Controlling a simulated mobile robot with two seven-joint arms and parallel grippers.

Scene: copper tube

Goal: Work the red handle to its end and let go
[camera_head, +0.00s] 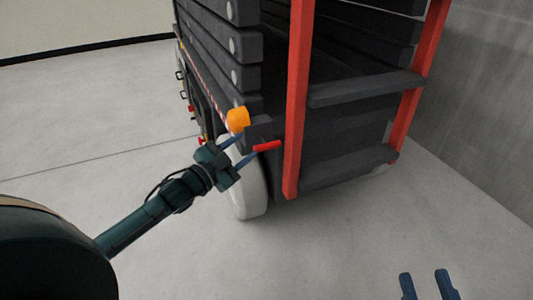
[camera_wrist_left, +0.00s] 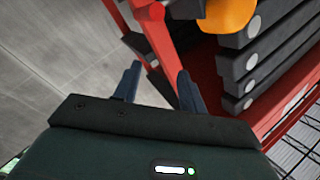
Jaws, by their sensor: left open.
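The red handle (camera_head: 267,146) is a short red bar low on the near corner of the dark machine, left of a red upright. My left gripper (camera_head: 247,146) is open in front of it. Its lower fingertip is close to the handle's left end, and its upper fingertip is just below the orange lamp. In the left wrist view, a red bar with a rounded end (camera_wrist_left: 150,20), seemingly the handle, lies beyond the gap between my open fingers (camera_wrist_left: 158,78). I cannot tell whether they touch it. My right gripper (camera_head: 426,284) is open and empty at the bottom right.
The orange lamp (camera_head: 238,119) sits just above the handle and also shows in the left wrist view (camera_wrist_left: 226,12). A red upright (camera_head: 297,100) stands right of the handle. A pale wheel (camera_head: 247,185) is below. The floor (camera_head: 330,245) in front is clear.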

